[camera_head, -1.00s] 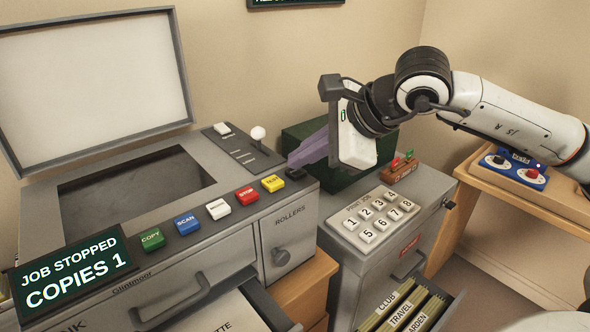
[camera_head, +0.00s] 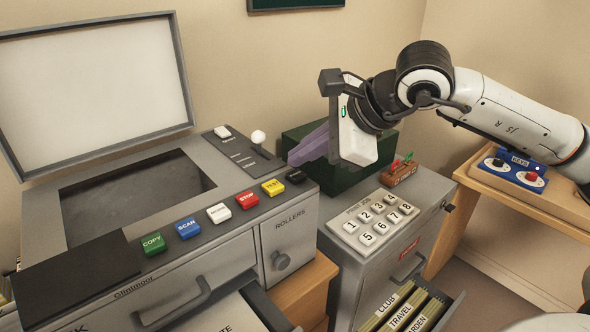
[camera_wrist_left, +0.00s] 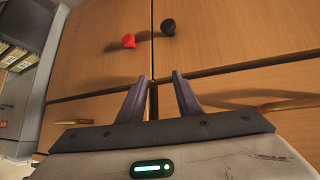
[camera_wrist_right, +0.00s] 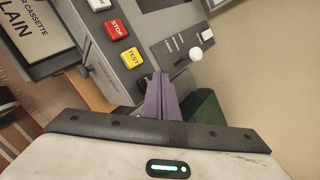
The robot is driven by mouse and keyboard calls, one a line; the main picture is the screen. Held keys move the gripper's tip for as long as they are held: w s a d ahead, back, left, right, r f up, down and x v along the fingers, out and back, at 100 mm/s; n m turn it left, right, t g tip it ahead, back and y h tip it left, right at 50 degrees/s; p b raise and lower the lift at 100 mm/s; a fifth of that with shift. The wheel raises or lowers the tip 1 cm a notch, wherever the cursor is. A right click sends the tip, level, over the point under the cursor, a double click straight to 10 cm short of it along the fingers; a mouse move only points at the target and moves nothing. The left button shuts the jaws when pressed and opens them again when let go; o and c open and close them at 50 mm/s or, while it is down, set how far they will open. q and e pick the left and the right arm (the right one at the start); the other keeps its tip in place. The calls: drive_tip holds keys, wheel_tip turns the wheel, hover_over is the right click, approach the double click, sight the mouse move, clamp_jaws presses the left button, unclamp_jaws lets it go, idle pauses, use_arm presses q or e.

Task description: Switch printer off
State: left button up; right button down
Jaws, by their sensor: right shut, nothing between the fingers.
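The grey printer (camera_head: 225,240) stands at the left with its lid (camera_head: 95,85) raised. Its display panel (camera_head: 82,268) is dark and shows no text. A row of coloured buttons runs along its front edge, from green COPY (camera_head: 153,243) to yellow TEST (camera_head: 273,187). A small black switch (camera_head: 296,176) sits at the row's right end. My right gripper (camera_head: 293,158) is shut and empty, its purple fingers just above and behind the black switch; in the right wrist view its fingertips (camera_wrist_right: 157,80) are by the TEST button. My left gripper (camera_wrist_left: 162,78) is open and empty.
A grey cabinet with a number keypad (camera_head: 375,220) and an open file drawer (camera_head: 415,305) stands right of the printer. A dark green box (camera_head: 350,178) is behind my right gripper. A red knob (camera_wrist_left: 129,41) and a black knob (camera_wrist_left: 168,26) are ahead of my left gripper.

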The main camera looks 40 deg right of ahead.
sight(302, 176)
drive_tip(key=shift+r, duration=0.1)
drive_tip(key=shift+r+p, duration=2.05)
drive_tip(key=shift+r, duration=0.8)
